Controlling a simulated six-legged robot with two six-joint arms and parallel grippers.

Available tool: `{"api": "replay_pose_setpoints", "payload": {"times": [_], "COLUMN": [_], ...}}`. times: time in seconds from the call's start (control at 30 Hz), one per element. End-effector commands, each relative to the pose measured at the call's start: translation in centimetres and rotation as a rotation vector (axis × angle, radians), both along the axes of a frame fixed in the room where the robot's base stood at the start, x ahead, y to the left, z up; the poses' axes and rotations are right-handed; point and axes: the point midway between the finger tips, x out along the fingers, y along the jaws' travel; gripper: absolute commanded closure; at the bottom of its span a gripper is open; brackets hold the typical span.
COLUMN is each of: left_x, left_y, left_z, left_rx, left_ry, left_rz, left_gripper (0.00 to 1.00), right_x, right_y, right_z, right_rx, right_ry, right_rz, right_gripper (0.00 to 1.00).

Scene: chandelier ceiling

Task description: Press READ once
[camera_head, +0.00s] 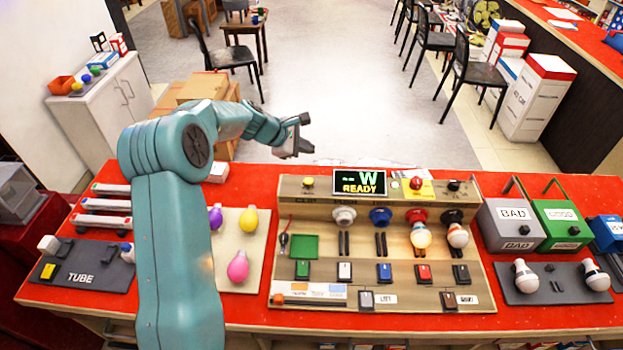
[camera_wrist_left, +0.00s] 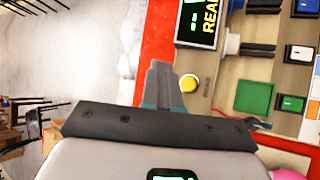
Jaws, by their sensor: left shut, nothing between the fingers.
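The wooden test panel (camera_head: 390,255) stands on the red counter. Its dark display (camera_head: 360,182) shows a green W and a yellow READY; part of the display (camera_wrist_left: 197,22) shows in the left wrist view. A round yellow button (camera_head: 308,182) sits left of the display, and it also shows in the left wrist view (camera_wrist_left: 189,83). I cannot read a READ label on any button. My left gripper (camera_head: 302,136) is shut and empty, above the counter's far edge. In the left wrist view its fingertips (camera_wrist_left: 160,72) are beside the yellow button, with a gap between them.
Several bulbs stand in sockets on the panel, with switches below. BAD (camera_head: 513,222) and green (camera_head: 562,222) bins stand at right. A pale mat (camera_head: 228,284) with coloured bulbs and a TUBE mat (camera_head: 95,262) lie at left. The air above the panel is clear.

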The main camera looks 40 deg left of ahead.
Motion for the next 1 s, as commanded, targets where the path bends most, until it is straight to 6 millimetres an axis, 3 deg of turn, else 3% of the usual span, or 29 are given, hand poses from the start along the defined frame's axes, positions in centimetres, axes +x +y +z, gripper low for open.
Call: {"api": "replay_pose_setpoints", "payload": {"times": [0.23, 0.4, 0.73, 1.0], "left_x": [-0.1, 0.1, 0.4, 0.4], "left_y": [0.0, -0.1, -0.1, -0.1], "left_z": [-0.7, -2.4, -7.5, -8.9], "left_rx": [-0.001, -0.001, 0.0, 0.0], "left_ry": [0.0, 0.003, 0.0, -0.001], "left_rz": [0.001, 0.001, 0.0, -0.001], "left_gripper": [1.0, 1.0, 1.0, 1.0], "right_x": [0.0, 0.0, -0.1, 0.0], "right_y": [0.0, 0.0, 0.0, 0.0], "right_z": [-0.3, -0.9, -5.4, -6.5], "right_rx": [0.0, 0.0, 0.0, 0.0], "right_ry": [0.001, 0.0, 0.0, 0.0], "right_rz": [-0.001, -0.001, -0.001, 0.0], "right_gripper": [0.57, 0.57, 0.57, 0.57]}}
